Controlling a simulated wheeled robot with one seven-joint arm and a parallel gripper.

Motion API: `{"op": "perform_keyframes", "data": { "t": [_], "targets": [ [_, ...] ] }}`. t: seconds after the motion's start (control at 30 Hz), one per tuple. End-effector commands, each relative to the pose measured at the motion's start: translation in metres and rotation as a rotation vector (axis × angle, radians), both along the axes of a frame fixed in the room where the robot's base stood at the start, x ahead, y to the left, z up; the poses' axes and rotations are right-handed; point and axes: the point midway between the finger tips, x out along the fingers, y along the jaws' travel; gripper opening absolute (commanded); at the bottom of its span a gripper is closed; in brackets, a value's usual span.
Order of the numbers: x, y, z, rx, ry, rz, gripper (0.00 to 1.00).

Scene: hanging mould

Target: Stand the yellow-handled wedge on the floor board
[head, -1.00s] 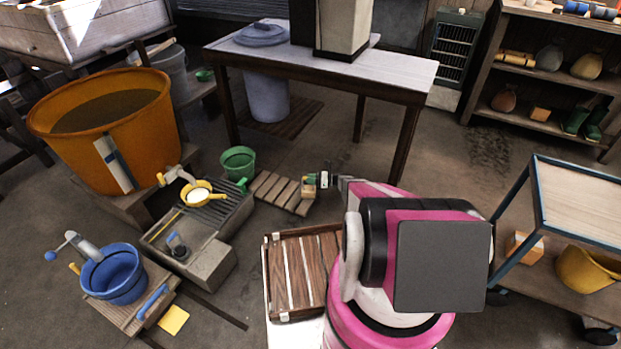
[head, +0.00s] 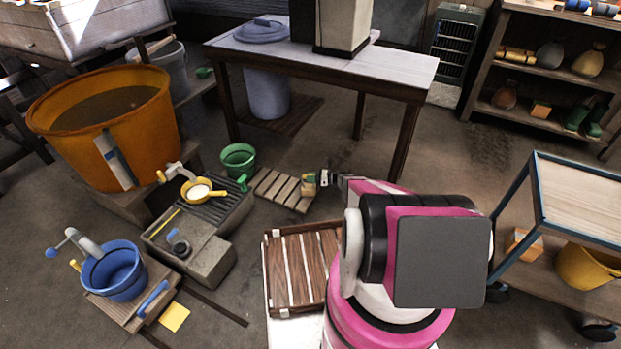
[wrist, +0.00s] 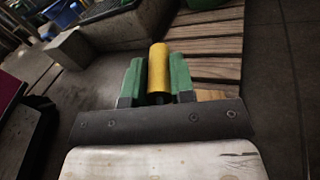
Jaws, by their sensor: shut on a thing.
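The yellow-handled wedge shows in the head view (head: 309,183) as a small yellowish block at the right end of the slatted floor board (head: 276,187). Its yellow handle (wrist: 158,68) stands out between the green fingers in the wrist view. My gripper (wrist: 157,82) is shut on that handle; in the head view my gripper (head: 322,178) reaches in from the right. A bit of pale wood shows beside the right finger, but most of the wedge is hidden behind the gripper. I cannot tell whether the wedge touches the board (wrist: 205,47).
A green bucket (head: 238,159) stands left of the board, beside a grey stone trough (head: 190,250). A brown slatted crate (head: 290,270) is in front. A table (head: 330,70) stands behind. Open floor (head: 450,150) lies to the right.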

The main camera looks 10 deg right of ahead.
Motion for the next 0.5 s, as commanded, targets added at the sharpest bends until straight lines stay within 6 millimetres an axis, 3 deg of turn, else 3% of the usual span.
{"op": "perform_keyframes", "data": {
  "t": [0.13, 0.17, 0.23, 0.5],
  "targets": [
    [0.0002, 0.0, -0.0026, 0.001, 0.0, 0.0, 0.0],
    [0.0001, 0.0, -0.0025, 0.001, 0.0, 0.0, 0.29],
    [0.0, 0.0, -0.0022, 0.0, 0.0, 0.0, 0.52],
    [-0.0001, -0.0003, -0.0027, 0.0, 0.0, 0.0, 0.53]
  ]
}}
